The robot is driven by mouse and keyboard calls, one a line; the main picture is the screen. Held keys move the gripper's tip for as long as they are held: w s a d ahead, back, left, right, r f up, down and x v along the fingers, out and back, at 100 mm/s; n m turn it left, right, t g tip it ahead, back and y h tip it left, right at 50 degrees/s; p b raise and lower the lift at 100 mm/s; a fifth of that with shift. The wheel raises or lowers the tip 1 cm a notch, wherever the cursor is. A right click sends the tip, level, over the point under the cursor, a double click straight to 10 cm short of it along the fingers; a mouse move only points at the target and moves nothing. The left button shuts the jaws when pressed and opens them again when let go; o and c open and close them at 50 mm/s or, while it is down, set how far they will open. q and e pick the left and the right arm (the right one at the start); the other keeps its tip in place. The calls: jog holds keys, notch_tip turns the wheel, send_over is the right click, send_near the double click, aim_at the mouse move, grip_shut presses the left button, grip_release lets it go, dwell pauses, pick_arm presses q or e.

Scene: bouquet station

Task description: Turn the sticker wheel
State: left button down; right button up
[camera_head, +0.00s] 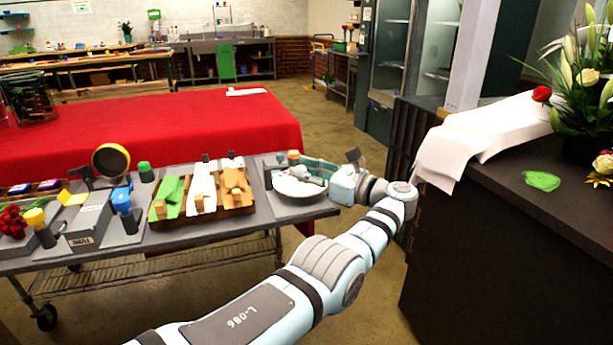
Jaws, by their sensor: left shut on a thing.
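The sticker wheel (291,188) looks like a white round disc lying flat at the right end of the grey work table. My left arm reaches across from the lower left and bends back at the wrist over the table's right end. My left gripper (312,174) points left over the wheel and is shut on it near its middle. The fingers and wrist hide the wheel's right side, and the exact grip point is too small to make out. My right gripper is not in view.
Wooden trays with green, white and orange pieces (202,191) stand left of the wheel. Further left are a grey box (88,222), a blue dispenser (122,201) and red flowers (13,221). A red-covered table (150,125) lies behind. A dark counter (540,215) with a bouquet (585,95) stands right.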

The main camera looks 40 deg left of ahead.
pick_arm(q)
jog(key=shift+f, duration=0.1)
jog(key=c, duration=1.3)
grip_release()
jog(key=shift+a, duration=0.1)
jog(key=shift+c, duration=0.2)
notch_tip(320, 180, up, 10)
jog(key=shift+r, duration=0.1)
